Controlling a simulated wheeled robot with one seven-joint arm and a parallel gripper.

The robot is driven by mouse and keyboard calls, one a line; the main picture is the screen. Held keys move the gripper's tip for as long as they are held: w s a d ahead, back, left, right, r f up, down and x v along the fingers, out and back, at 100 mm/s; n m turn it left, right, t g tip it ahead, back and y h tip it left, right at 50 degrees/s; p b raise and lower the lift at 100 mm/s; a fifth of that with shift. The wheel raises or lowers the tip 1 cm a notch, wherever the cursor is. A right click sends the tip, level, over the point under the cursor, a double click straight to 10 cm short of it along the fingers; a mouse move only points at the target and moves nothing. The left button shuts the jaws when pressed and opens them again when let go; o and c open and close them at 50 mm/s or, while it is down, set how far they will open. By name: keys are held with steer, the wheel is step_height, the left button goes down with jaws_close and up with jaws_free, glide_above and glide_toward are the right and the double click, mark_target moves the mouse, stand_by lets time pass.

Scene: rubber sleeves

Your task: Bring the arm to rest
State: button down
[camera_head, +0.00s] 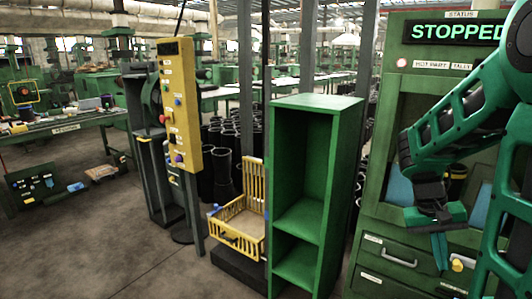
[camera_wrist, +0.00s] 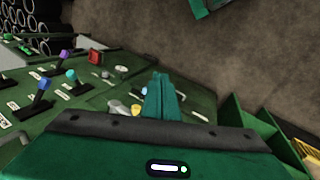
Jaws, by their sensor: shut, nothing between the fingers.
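My green arm comes in from the right side of the head view. My gripper (camera_head: 439,250) points down in front of the green machine cabinet, above and near its drawer fronts. Its fingers are closed together and hold nothing. In the wrist view my gripper (camera_wrist: 160,85) shows as two green fingers pressed together. Beyond them lies a green panel (camera_wrist: 120,78) with a red button (camera_wrist: 95,57), a blue-handled lever (camera_wrist: 42,90) and a teal knob (camera_wrist: 71,75). I cannot tell whether the fingers touch anything.
The green cabinet (camera_head: 400,210) carries a lit sign (camera_head: 455,32) reading STOPPED. An open green shelf (camera_head: 308,190) stands left of it. A yellow crate (camera_head: 238,226) and a yellow control post (camera_head: 181,105) stand further left. The floor (camera_head: 110,240) at front left is clear.

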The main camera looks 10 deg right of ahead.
steer(key=s+a+r+t+y, duration=0.2)
steer(key=s+a+r+y, duration=0.1)
steer(key=s+a, duration=0.9)
steer(key=shift+s+a+r+n+t+y, duration=0.15)
steer(key=shift+r+n+t+y, duration=0.15)
steer(key=shift+r+y, duration=0.1)
steer(key=shift+w+f, duration=0.25)
steer(key=shift+w, duration=0.4)
